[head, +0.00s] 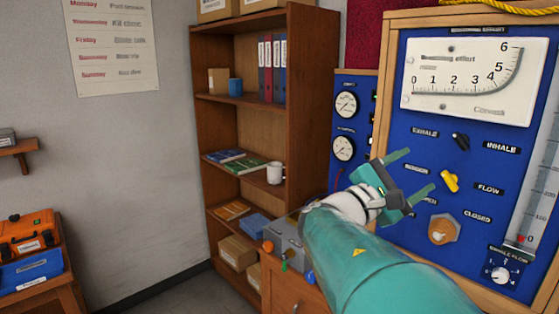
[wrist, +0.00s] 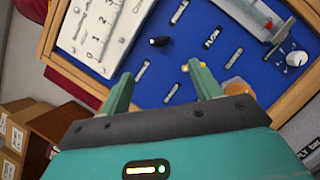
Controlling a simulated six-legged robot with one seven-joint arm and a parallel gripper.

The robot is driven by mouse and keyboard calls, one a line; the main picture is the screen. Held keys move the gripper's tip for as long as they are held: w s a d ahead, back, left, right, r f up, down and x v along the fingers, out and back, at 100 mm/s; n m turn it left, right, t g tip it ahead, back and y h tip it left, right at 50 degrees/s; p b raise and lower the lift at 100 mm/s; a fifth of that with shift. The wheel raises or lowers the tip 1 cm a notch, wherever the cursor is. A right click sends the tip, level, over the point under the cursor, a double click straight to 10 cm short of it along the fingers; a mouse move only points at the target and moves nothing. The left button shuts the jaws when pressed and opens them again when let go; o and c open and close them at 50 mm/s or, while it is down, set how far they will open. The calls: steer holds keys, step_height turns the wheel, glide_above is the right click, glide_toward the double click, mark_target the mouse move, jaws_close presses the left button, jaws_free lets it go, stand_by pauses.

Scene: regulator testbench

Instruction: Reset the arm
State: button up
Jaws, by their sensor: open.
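My arm reaches up from the bottom right of the head view, with a teal link and a white wrist. My gripper (head: 416,172) is open and empty in front of the blue regulator panel (head: 424,48). In the wrist view its two teal fingers (wrist: 160,90) are spread apart with nothing between them. The panel carries a black knob (head: 460,141), a yellow knob (head: 449,181) and an orange-brown knob (head: 443,230). The black knob also shows in the wrist view (wrist: 159,41). I cannot tell whether a finger touches the panel. My gripper hides part of the panel's labels.
A wooden bookshelf (head: 222,136) with binders, books and a white mug (head: 275,173) stands left of the panel. A grey box (head: 287,240) sits below my gripper. An orange case (head: 28,235) lies at the far left. Open floor shows between the case and the shelf.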

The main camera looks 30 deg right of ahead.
stand_by(0.3)
steer(key=a+f+m+t+y, duration=0.45)
steer(key=a+f+y, duration=0.65)
steer(key=a+f, duration=0.55)
steer(key=a+f+m+t+y, duration=0.1)
steer(key=a+f+t+y, duration=0.1)
steer(key=a+y, duration=0.3)
steer(key=w+a+f+m+t+y, duration=0.1)
steer(key=a+f+y, duration=0.4)
steer(key=a, duration=0.9)
steer(key=shift+w+f+m+t, duration=0.15)
steer(key=shift+w+m+t, duration=0.2)
steer(key=shift+m, duration=0.1)
steer(key=shift+d, duration=0.1)
steer(key=c, duration=0.6)
steer(key=shift+d, duration=0.15)
